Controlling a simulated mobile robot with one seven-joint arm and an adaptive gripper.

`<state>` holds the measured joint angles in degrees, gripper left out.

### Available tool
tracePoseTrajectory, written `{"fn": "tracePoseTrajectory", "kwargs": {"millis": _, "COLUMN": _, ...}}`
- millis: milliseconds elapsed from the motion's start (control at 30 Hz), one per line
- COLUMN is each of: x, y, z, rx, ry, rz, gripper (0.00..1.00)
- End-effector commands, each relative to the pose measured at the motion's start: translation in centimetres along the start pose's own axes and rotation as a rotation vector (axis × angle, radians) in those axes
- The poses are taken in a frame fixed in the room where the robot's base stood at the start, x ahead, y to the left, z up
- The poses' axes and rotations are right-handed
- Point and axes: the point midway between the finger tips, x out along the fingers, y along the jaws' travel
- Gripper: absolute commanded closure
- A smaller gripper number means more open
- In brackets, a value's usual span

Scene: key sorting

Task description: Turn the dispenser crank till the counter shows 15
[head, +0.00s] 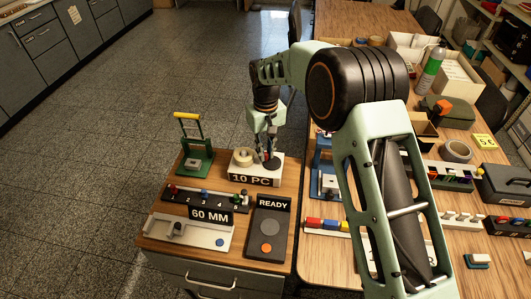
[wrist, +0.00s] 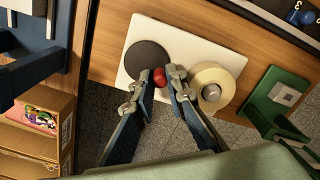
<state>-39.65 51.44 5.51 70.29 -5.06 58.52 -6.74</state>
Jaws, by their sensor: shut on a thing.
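The dispenser is a white block (head: 276,178) on the small wooden table, and its counter plate (head: 251,179) reads "10 PC". Its white top also shows in the wrist view (wrist: 190,37), with a cream roll (wrist: 219,79) at the right and a dark round crank disc (wrist: 146,57) at the left. A red crank knob (wrist: 159,77) stands at the disc's edge. My gripper (wrist: 161,78) is shut on the knob, one finger on each side. In the head view my gripper (head: 267,156) partly hides the disc.
A green press (head: 194,160) with a yellow handle stands left of the dispenser. In front are a slider row, a "60 MM" gauge (head: 185,232) and a dark "READY" box (head: 268,232). A blue device (head: 324,180) stands close on the right. The floor at left is clear.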

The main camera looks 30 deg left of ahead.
Motion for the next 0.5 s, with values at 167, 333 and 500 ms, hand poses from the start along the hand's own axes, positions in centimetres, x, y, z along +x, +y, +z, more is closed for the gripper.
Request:
{"fn": "tracePoseTrajectory", "kwargs": {"millis": 167, "x": -0.05, "y": 0.26, "z": -0.31, "rx": 0.165, "ry": 0.002, "rz": 0.001, "gripper": 1.00}}
{"fn": "tracePoseTrajectory", "kwargs": {"millis": 333, "x": -0.06, "y": 0.55, "z": -0.50, "rx": 0.328, "ry": 0.003, "rz": 0.000, "gripper": 1.00}}
{"fn": "tracePoseTrajectory", "kwargs": {"millis": 500, "x": -0.07, "y": 0.86, "z": -0.60, "rx": 0.489, "ry": 0.002, "rz": 0.000, "gripper": 1.00}}
